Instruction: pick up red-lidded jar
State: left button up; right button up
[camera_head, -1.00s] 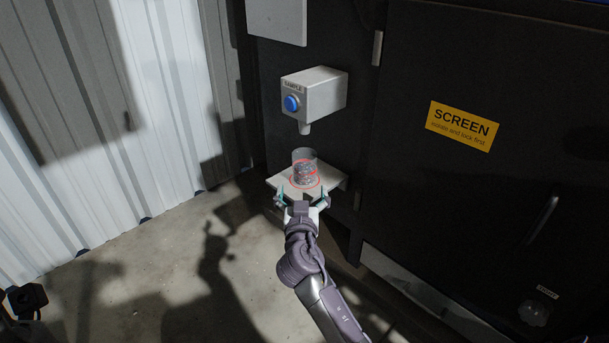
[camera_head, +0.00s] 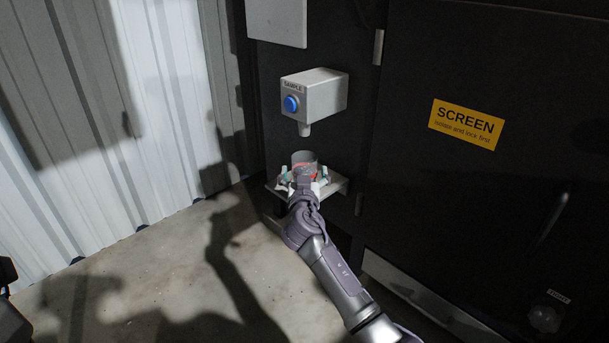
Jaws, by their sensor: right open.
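The jar (camera_head: 304,158) stands upright on a small light shelf (camera_head: 336,186) below the sample box. It is clear, with red and grey showing in its lower part; its base is hidden behind my right gripper. I cannot make out a red lid on its top. My right gripper (camera_head: 304,177) is open at the jar, with one finger at its left side and one at its right. I cannot tell whether the fingers touch it.
The grey sample box (camera_head: 318,92) with a blue button (camera_head: 291,103) and a spout (camera_head: 305,129) hangs just above the jar. A dark cabinet (camera_head: 440,200) with a yellow SCREEN sign (camera_head: 466,124) stands to the right. A corrugated wall (camera_head: 120,120) is at left.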

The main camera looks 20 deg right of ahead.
jog(key=c, duration=1.6)
jog(key=shift+o, duration=0.2)
jog(key=shift+r, duration=0.15)
